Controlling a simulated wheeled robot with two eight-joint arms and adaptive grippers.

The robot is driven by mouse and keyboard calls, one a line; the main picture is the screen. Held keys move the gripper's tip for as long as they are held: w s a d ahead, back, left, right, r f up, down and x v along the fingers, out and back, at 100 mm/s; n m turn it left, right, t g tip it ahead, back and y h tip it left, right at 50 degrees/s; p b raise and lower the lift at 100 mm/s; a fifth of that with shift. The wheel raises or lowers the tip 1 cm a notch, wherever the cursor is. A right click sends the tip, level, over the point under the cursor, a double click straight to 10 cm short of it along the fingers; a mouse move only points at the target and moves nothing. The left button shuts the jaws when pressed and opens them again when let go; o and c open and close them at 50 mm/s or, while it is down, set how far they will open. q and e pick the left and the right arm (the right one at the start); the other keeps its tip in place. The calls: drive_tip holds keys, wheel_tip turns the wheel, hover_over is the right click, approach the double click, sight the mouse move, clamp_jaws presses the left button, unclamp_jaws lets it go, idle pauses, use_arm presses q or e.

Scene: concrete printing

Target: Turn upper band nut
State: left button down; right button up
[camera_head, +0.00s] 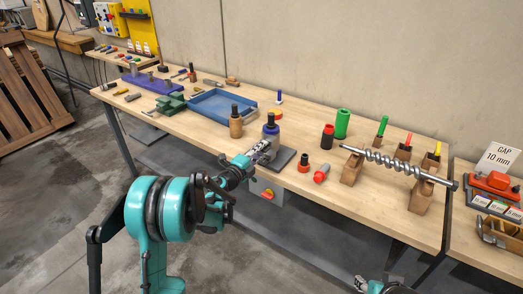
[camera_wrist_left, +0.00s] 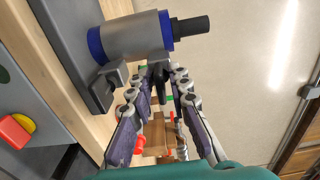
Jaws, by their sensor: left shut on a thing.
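A grey cylinder with blue bands and a black top stands on a dark base plate (camera_head: 287,157) near the front edge of the bench. It shows in the head view (camera_head: 271,130) and lies sideways in the left wrist view (camera_wrist_left: 132,38). The upper blue band (camera_wrist_left: 166,29) is next to the black top. My left gripper (camera_head: 262,150) is beside the cylinder. In the left wrist view its fingers (camera_wrist_left: 165,82) are shut on a small dark part by the upper band, the band nut, mostly hidden between the fingertips. My right gripper (camera_head: 376,286) shows only partly at the bottom edge.
A blue tray (camera_head: 219,117) and a wooden, black-topped bottle (camera_head: 236,124) stand behind. Red and black pieces (camera_head: 321,174) and a steel auger (camera_head: 398,166) on wooden blocks lie to the right. A red-and-yellow switch (camera_head: 267,194) is on the bench front.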

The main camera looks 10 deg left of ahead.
use_arm(q)
drive_tip(key=c, duration=1.7)
unclamp_jaws()
drive_tip(key=shift+w, duration=0.1)
drive_tip(key=v, duration=1.2)
drive_tip(key=shift+r, duration=0.1)
